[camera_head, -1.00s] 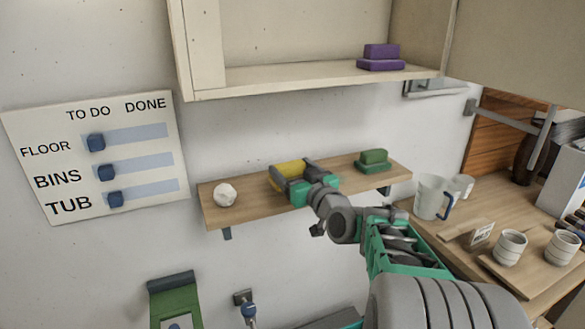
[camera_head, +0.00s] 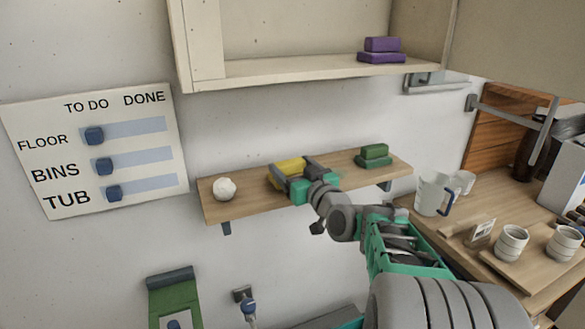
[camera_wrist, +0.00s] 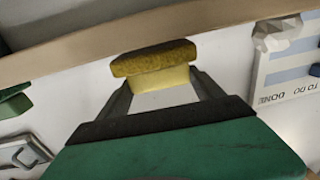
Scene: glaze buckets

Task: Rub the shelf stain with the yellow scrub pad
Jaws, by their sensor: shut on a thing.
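The yellow scrub pad (camera_head: 289,166) is at the middle of the wooden wall shelf (camera_head: 240,207), between the fingers of my gripper (camera_head: 294,173). In the wrist view, the two fingers are shut on the pad (camera_wrist: 155,60), and its darker yellow layer faces the shelf (camera_wrist: 60,55). The pad appears at or very near the shelf; I cannot tell whether it touches.
A white crumpled lump (camera_head: 224,189) sits at the shelf's left end, and stacked green blocks (camera_head: 373,156) to the right. A cabinet (camera_head: 300,76) with purple blocks (camera_head: 381,50) hangs above. A pitcher (camera_head: 431,195) and cups (camera_head: 511,243) stand on the right counter.

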